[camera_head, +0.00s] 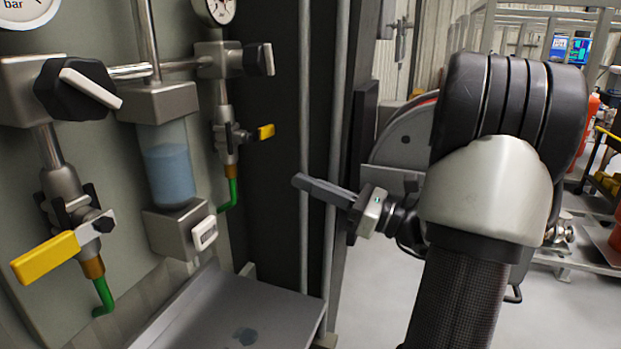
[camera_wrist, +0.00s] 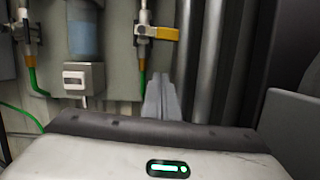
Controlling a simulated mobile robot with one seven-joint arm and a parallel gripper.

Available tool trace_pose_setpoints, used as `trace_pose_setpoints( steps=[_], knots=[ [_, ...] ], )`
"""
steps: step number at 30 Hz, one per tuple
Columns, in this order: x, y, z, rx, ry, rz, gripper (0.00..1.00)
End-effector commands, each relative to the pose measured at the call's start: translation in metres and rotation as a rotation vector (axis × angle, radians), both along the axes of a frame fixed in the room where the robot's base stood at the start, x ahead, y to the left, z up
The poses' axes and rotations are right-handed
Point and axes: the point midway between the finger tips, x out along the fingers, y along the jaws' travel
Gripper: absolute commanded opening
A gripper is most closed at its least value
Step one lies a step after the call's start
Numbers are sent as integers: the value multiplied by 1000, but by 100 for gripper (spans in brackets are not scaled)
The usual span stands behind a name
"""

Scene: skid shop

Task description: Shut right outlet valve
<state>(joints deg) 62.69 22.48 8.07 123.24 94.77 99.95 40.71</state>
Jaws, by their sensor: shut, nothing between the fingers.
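The right outlet valve (camera_head: 234,133) sits low on the right pipe of the panel, above a green tube. Its yellow-tipped lever (camera_head: 265,132) sticks out sideways to the right, across the pipe. In the wrist view the yellow lever (camera_wrist: 164,33) also lies about level, pointing right. My gripper (camera_head: 298,181) is shut and empty, to the right of the valve and lower in the picture, apart from the lever. In the wrist view its closed fingers (camera_wrist: 160,98) point toward the panel, below the valve.
The left outlet valve (camera_head: 75,225) has a larger yellow lever (camera_head: 45,258). A sight glass (camera_head: 166,165) with blue liquid hangs between the pipes. Black knobs (camera_head: 75,88) sit above. A grey tray (camera_head: 235,320) juts out below. Vertical pipes (camera_head: 304,120) stand near my gripper.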

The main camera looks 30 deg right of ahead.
Motion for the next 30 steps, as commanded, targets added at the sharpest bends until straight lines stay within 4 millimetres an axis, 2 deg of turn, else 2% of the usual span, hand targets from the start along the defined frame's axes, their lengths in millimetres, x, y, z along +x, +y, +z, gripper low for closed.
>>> trace_pose_setpoints(
  steps=[10,13,18,30],
  knots=[
    [58,45,19,2,-1,4,0],
    [58,41,38,-2,-2,-1,0],
    [59,40,54,1,1,0,0],
    [60,39,58,2,1,0,0]
  ],
)
